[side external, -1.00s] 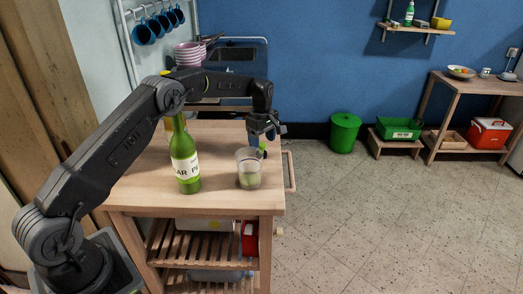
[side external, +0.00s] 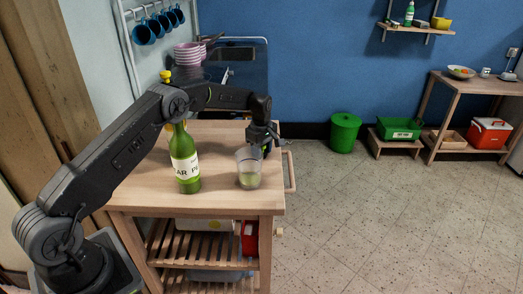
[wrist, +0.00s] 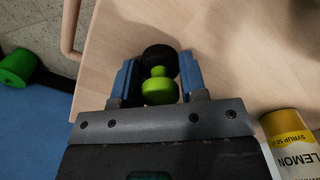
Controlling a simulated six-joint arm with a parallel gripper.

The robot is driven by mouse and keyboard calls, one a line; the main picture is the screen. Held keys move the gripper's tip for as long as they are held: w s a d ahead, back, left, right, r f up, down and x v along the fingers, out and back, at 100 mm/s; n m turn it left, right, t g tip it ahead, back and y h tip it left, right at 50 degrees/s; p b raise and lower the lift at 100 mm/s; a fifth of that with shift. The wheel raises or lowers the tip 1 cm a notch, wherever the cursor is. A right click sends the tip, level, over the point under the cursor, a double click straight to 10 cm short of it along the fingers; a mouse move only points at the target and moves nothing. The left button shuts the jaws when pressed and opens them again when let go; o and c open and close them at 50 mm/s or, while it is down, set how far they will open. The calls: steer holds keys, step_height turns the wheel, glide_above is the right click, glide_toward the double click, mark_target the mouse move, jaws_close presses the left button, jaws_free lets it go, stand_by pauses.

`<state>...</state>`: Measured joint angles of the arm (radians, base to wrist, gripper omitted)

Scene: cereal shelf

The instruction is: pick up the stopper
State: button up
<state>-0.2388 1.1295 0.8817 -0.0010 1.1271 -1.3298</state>
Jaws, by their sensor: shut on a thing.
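The stopper (wrist: 159,88) is a small piece with a black end and a bright green end, joined by a narrow green neck. In the wrist view it sits between the two blue fingers of my gripper (wrist: 157,64), which is shut on it. In the side view my gripper (side external: 264,147) is low over the wooden cart top (side external: 222,200), behind and right of the clear glass (side external: 248,170). There the stopper is hidden by the gripper and glass. I cannot tell whether the stopper still touches the cart top.
A green bottle (side external: 186,168) with a white label stands left of the glass, which holds something green. A yellow lemon syrup container (wrist: 293,145) is at the lower right of the wrist view. A rail (side external: 290,172) runs along the cart's right edge. Bare wood lies around the stopper.

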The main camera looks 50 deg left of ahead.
steer(key=shift+c, duration=0.8)
steer(key=shift+r, duration=0.55)
steer(key=r, duration=0.3)
steer(key=shift+s+a+r, duration=0.15)
steer(key=shift+a+r, duration=0.1)
steer(key=s+a+r, duration=0.7)
steer(key=a, duration=0.1)
steer(key=s+d+r+n, duration=0.1)
steer(key=s+r+n, duration=0.3)
steer(key=s+r, duration=0.2)
steer(key=s+d+r+n, duration=0.2)
steer(key=s+r+n, duration=0.3)
steer(key=s+r, duration=0.1)
steer(key=s+d+r+n, duration=0.1)
steer(key=s+r+n, duration=0.3)
steer(key=s+r, duration=0.2)
steer(key=shift+s+d+r, duration=0.15)
steer(key=shift+s+r, duration=0.05)
steer(key=shift+r, duration=0.25)
steer(key=shift+s+d+r, duration=0.15)
steer(key=shift+r, duration=0.3)
steer(key=shift+f, duration=1.9)
